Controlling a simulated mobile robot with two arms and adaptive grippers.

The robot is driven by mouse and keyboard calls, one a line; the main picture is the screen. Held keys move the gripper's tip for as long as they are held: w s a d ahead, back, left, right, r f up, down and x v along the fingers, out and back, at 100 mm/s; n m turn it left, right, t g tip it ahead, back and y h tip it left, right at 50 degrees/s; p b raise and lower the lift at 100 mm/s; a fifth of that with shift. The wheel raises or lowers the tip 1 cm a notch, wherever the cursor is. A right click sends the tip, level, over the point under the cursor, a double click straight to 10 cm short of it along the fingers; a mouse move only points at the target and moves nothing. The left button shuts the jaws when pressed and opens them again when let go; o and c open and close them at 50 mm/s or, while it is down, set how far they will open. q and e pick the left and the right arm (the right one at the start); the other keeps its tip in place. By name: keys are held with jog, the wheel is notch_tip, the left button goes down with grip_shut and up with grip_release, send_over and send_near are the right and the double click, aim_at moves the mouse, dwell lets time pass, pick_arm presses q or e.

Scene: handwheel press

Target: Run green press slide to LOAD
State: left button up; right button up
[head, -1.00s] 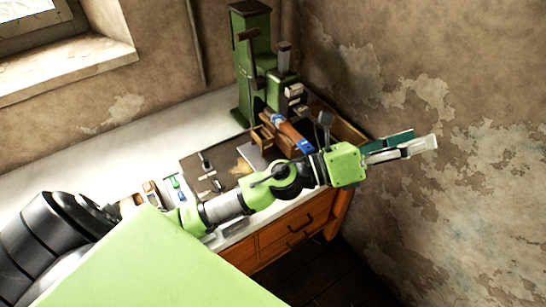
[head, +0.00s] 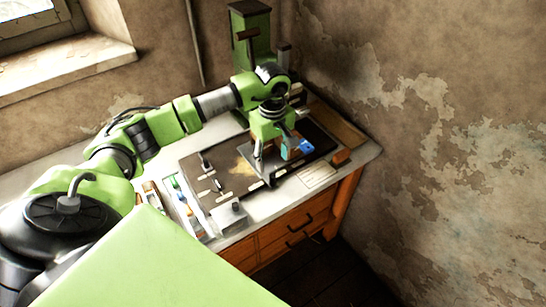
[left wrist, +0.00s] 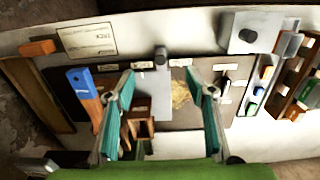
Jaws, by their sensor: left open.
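The green press (head: 262,48) stands at the back right of the bench in the head view. Its upper column and a dark handle (head: 248,33) show. My left arm covers its lower part, so the slide and any LOAD mark cannot be made out. My left gripper (head: 272,163) points down over the dark board, in front of the press and apart from its column. In the left wrist view its two teal-padded fingers (left wrist: 163,105) are spread wide with nothing held between them. My right gripper is not in view.
The dark board (head: 225,165) carries small tagged parts. A blue-and-orange tool (left wrist: 83,92) and a small wooden box (left wrist: 141,125) lie close to my fingers. A grey box (head: 229,213), a white card (head: 316,175) and an orange block (head: 341,157) sit near the front edge.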

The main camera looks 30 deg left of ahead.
aim_at(272, 176)
pick_arm(q)
notch_tip(272, 176, down, 10)
jog(key=b, duration=0.7)
jog(key=shift+r, duration=0.1)
jog(key=c, duration=1.4)
jog(key=shift+s, duration=0.1)
